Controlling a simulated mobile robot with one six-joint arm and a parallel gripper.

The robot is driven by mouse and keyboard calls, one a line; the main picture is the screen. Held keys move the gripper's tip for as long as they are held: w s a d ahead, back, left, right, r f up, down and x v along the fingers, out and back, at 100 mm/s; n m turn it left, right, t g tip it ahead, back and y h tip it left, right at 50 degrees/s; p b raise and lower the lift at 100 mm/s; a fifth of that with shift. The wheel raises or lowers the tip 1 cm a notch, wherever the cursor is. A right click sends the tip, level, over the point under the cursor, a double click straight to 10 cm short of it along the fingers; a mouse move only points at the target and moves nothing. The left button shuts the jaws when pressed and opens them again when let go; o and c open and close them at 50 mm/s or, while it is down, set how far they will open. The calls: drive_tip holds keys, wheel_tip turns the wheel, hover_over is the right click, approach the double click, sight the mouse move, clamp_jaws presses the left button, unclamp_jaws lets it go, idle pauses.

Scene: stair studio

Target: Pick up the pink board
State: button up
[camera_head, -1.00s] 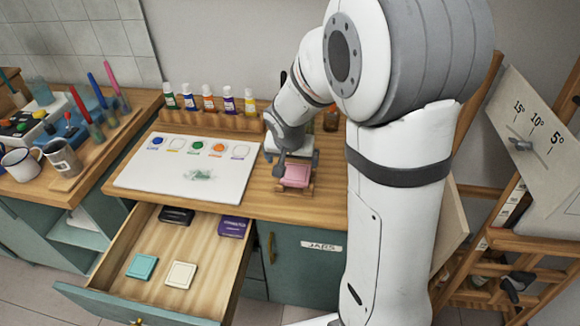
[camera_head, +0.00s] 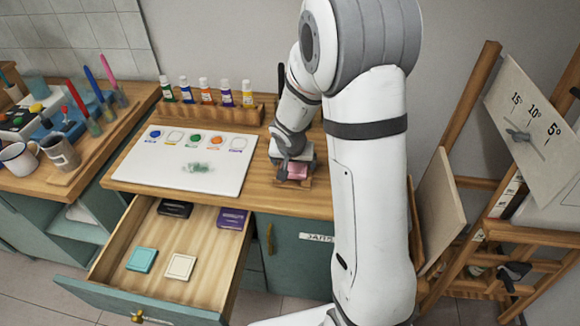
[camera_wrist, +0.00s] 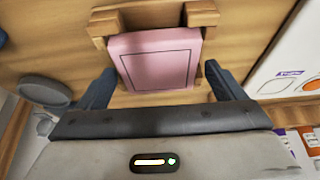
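The pink board (camera_wrist: 158,62) is a flat piece with a thin dark outline, resting on a small wooden holder (camera_wrist: 196,12) on the desk. In the head view the pink board (camera_head: 293,171) shows just below my gripper (camera_head: 292,165), partly hidden by it. In the wrist view my gripper (camera_wrist: 160,88) is open, with one dark finger on each side of the board's near end. Gaps show between the fingers and the board's edges. I cannot tell how far the fingertips reach down beside it.
A white sheet with paint swatches (camera_head: 150,172) lies left of the gripper. A rack of paint bottles (camera_head: 225,108) stands behind. The open drawer (camera_head: 132,218) below holds a teal tile (camera_head: 142,260), a cream tile (camera_head: 181,266), a black box (camera_head: 175,209) and a purple box (camera_head: 233,218).

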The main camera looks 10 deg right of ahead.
drive_tip(key=c, duration=0.8)
drive_tip(key=shift+r, duration=0.1)
drive_tip(key=shift+c, duration=0.2)
